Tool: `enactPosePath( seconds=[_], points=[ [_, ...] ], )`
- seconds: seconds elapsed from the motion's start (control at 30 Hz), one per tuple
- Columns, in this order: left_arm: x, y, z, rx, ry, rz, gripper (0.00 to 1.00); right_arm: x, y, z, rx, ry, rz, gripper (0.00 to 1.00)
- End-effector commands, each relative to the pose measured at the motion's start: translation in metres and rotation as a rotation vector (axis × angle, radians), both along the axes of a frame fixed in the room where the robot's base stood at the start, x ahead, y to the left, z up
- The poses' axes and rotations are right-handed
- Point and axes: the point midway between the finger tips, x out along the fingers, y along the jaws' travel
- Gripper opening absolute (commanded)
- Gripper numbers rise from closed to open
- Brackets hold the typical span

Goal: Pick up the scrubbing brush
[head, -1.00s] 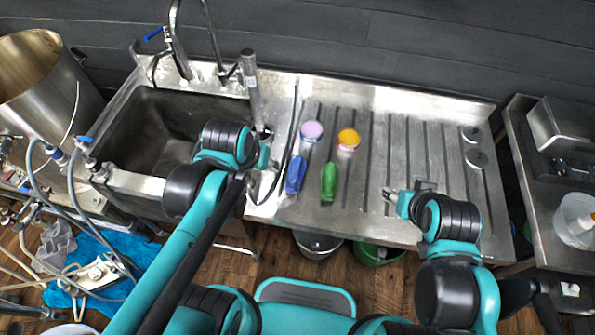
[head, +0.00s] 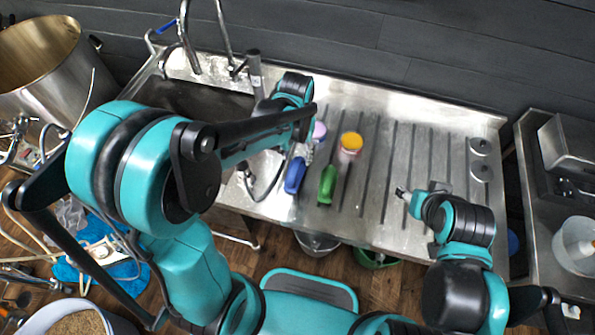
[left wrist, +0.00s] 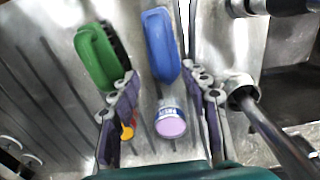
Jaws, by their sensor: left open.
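Two brush-like items lie on the steel drainboard (head: 373,208): a blue one (head: 294,176) and a green one (head: 327,185). In the left wrist view, the green one (left wrist: 97,55) shows a dark strip like bristles along one side. The blue one (left wrist: 161,46) shows no clear bristles. I cannot tell which the task means. My left gripper (head: 303,150) is above the drainboard at the blue item's far end. In the left wrist view its open fingers (left wrist: 160,75) straddle the blue item's near end and a purple-lidded tub (left wrist: 170,124); contact is unclear. My right gripper (head: 402,193) is right of the green item.
A yellow-lidded tub (head: 351,142) stands behind the green item. The purple-lidded tub (head: 319,131) is partly hidden by my left arm. A sink (head: 205,102) with a tap (head: 254,70) is at left. The drainboard's right half is mostly clear.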

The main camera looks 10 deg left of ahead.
Motion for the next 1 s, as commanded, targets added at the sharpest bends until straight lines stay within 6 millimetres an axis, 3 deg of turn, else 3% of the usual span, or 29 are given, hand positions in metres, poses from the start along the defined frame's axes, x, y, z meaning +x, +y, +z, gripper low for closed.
enactPosePath(
  seconds=[0.43,0.77,0.97,1.0],
  points=[
    [-0.005,0.004,-0.064,0.000,-0.001,0.000,0.47,0.000,0.000,-0.028,0.000,0.000,0.000,0.50],
    [-0.005,0.004,-0.071,0.000,-0.002,0.000,0.47,0.000,0.000,-0.029,0.000,0.000,0.000,0.50],
    [-0.005,0.004,-0.071,0.000,-0.002,0.000,0.00,0.000,0.000,-0.029,0.000,0.000,0.000,0.50],
    [-0.005,0.004,-0.071,0.000,-0.002,0.000,0.00,0.000,0.000,-0.029,0.000,0.000,0.000,0.50]
  ],
)
